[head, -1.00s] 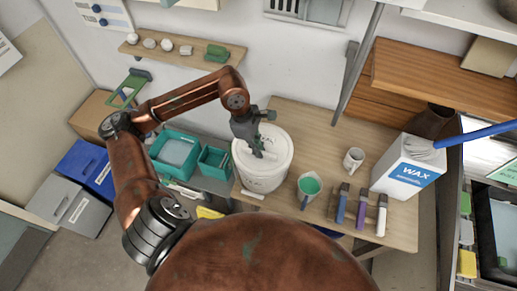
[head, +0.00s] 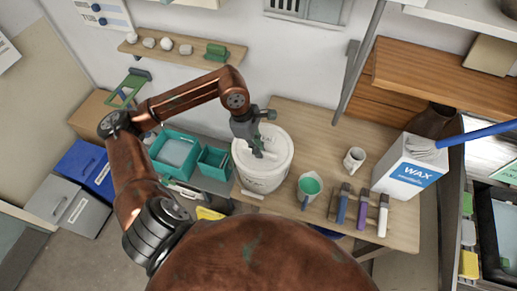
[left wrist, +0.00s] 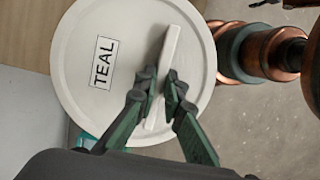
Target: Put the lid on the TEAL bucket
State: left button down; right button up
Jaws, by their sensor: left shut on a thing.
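My left gripper (head: 261,151) reaches down to the top of a white bucket (head: 266,184) on the wooden bench. In the left wrist view, the gripper (left wrist: 161,86) is shut on the pale bar handle (left wrist: 168,48) of a round white lid (left wrist: 130,25). The lid carries a label (left wrist: 103,62) reading TEAL. In the head view the lid (head: 277,143) lies over the bucket's mouth and looks about level. I cannot tell whether it is fully seated. My right gripper is not in view.
Teal bins (head: 164,165) are at left. A small white strip (head: 253,194) lies at the bucket's front.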

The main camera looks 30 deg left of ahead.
pick_arm(q)
jog(key=c, duration=2)
grip_release()
jog(key=shift+o, duration=0.2)
jog(key=o, duration=0.5)
jog(key=shift+r, duration=0.45)
jog(key=shift+r+p, duration=1.4)
jog(key=shift+r, duration=1.7)
